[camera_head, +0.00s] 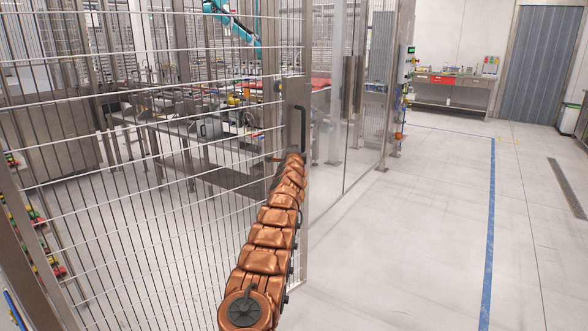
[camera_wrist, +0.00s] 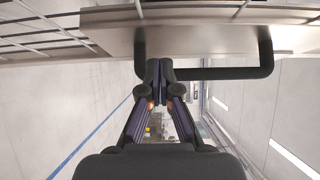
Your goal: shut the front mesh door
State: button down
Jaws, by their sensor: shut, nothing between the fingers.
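The front mesh door (camera_head: 150,215) fills the left of the head view, a steel frame with wire grid. Its black handle (camera_head: 300,125) is on the plate at its right edge. The door's free edge seems to stand out from the glass panels beside it; the size of any gap is unclear. In the wrist view the handle (camera_wrist: 225,73) crosses the upper middle, below the door's metal edge (camera_wrist: 205,40). My gripper (camera_wrist: 160,70) is shut and empty, its fingertips at the handle's left part. I cannot tell whether they touch it. In the head view my arm hides the fingers.
Glass panels (camera_head: 345,150) stand to the right of the door. Behind the mesh are metal tables (camera_head: 190,130) with equipment and a teal robot arm (camera_head: 240,32). The floor to the right is clear, with a blue line (camera_head: 490,220). A workbench (camera_head: 450,90) is far back.

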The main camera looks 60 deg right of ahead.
jog(key=b+v, duration=0.5)
jog(key=v, duration=0.3)
jog(key=shift+s+a+b, duration=0.2)
jog(key=shift+s+b, duration=0.2)
jog(key=shift+s, duration=0.15)
dwell(0.6)
jog(key=shift+a+f+b, duration=0.1)
jog(key=shift+a+b, duration=0.2)
jog(key=shift+b, duration=0.1)
jog(key=shift+s+a+b, duration=0.15)
jog(key=shift+b, duration=0.15)
jog(key=shift+a+b, duration=0.3)
jog(key=shift+b, duration=0.05)
